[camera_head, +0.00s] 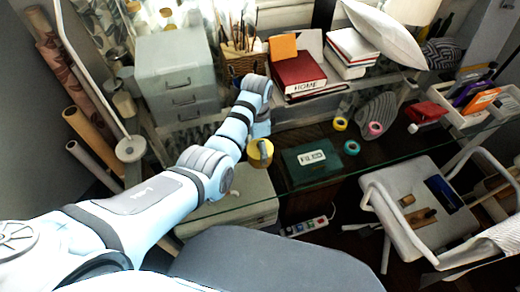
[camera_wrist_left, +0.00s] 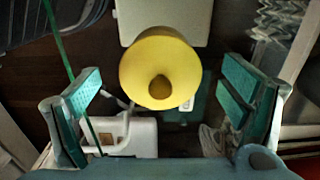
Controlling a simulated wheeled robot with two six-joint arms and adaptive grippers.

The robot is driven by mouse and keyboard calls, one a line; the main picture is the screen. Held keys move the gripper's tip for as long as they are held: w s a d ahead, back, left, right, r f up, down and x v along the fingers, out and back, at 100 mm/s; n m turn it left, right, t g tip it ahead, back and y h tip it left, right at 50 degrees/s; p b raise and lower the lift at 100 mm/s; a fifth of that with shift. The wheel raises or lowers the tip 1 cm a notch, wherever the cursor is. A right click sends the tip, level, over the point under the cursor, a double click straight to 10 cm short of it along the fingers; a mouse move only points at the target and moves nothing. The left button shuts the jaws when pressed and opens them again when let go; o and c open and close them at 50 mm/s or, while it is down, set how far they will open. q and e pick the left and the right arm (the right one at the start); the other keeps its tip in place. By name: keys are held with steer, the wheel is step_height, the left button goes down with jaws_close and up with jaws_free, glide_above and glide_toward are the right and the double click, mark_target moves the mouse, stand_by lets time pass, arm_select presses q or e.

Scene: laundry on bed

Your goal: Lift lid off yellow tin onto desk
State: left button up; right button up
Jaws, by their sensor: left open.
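A yellow tin (camera_head: 260,153) stands near the left end of the glass desk, partly hidden by my left gripper (camera_head: 261,130). In the left wrist view, its round yellow lid (camera_wrist_left: 160,50) with a darker knob is seen from above. The lid appears to be on the tin, whose body is hidden in that view. My left gripper (camera_wrist_left: 158,88) is open and empty, with one teal-padded finger on each side of the lid and apart from it. My right gripper is not in view.
The glass desk (camera_head: 370,155) holds a dark green box (camera_head: 311,162) just right of the tin, plus tape rolls (camera_head: 352,147). A grey drawer unit (camera_head: 178,75) stands behind my left arm. A white chair (camera_head: 410,190) is at the right.

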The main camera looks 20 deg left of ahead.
arm_select(q)
steer(key=shift+r, duration=0.1)
steer(key=c, duration=1.1)
steer(key=shift+s+d+r, duration=0.1)
steer(key=shift+s, duration=0.15)
steer(key=c, duration=1)
jaws_close()
